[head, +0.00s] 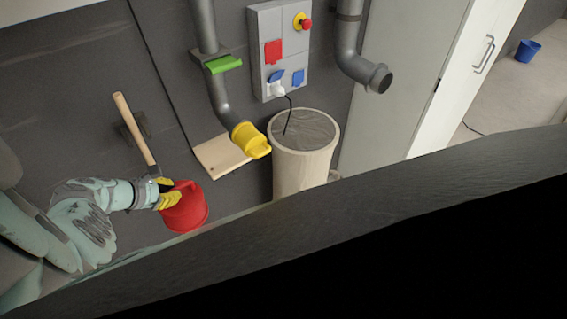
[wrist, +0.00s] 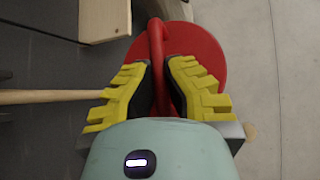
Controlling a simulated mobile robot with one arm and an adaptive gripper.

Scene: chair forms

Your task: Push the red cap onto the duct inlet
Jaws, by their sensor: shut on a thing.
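The red cap (head: 187,211) is a round lid with a bar handle. My gripper (head: 169,194) has yellow ridged fingers and is shut on the cap's handle, holding it at the lower left of the head view. The wrist view shows the cap (wrist: 200,55) beyond my gripper (wrist: 160,80), with the handle between the fingertips. Two grey ducts come down the wall. The right duct (head: 347,50) ends in an open flanged mouth (head: 379,78). The left duct (head: 216,92) ends in a yellow cap (head: 250,140) with a handle. The cap is well apart from both ducts.
A cream bin (head: 300,175) stands below the ducts, beside a wooden board (head: 222,157). A wall box (head: 278,50) carries sockets and a plugged cable. A wooden-handled hammer (head: 135,130) is near my arm. A dark edge (head: 330,205) blocks the lower right.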

